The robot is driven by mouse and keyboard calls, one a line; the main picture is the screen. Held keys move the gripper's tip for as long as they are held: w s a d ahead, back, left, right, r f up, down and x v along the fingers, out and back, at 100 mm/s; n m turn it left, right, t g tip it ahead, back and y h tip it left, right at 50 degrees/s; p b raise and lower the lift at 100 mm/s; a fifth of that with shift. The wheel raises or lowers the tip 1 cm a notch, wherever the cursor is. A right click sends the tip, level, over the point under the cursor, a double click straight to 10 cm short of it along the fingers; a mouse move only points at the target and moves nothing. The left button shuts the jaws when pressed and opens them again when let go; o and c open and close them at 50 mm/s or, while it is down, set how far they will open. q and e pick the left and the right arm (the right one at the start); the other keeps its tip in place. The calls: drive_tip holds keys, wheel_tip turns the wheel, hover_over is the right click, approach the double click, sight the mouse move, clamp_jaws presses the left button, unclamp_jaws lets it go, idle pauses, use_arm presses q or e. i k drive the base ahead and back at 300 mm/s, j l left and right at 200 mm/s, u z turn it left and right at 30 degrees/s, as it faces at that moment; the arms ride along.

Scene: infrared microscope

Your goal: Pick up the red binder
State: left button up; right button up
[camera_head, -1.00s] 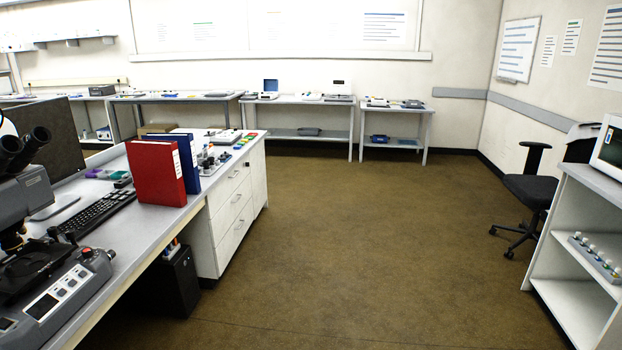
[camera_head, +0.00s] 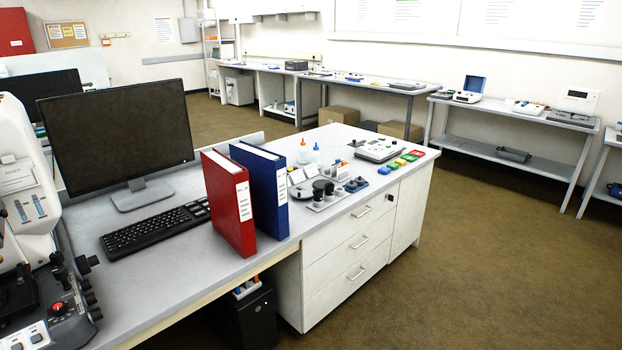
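The red binder (camera_head: 230,204) stands upright on the grey-topped lab bench (camera_head: 190,270), close to its front edge. Its spine, with a white label, faces the right front. A blue binder (camera_head: 261,188) stands upright just to its right, with a narrow gap or light contact that I cannot tell apart. Neither of my grippers shows in the head view.
A keyboard (camera_head: 155,229) and a monitor (camera_head: 118,138) are left of the binders, with a microscope (camera_head: 30,240) at far left. Small bottles and a control box (camera_head: 379,151) are behind and right. Drawers (camera_head: 345,250) are under the bench. Brown floor (camera_head: 480,250) is clear at right.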

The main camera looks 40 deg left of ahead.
sight(227, 184)
drive_tip(key=i+u, duration=0.25)
drive_tip(key=i, duration=0.25)
drive_tip(key=i+l+u, duration=0.1)
drive_tip(key=i+u, duration=0.2)
drive_tip(key=i, duration=0.15)
drive_tip(key=i+l+u, duration=0.25)
drive_tip(key=i, duration=0.2)
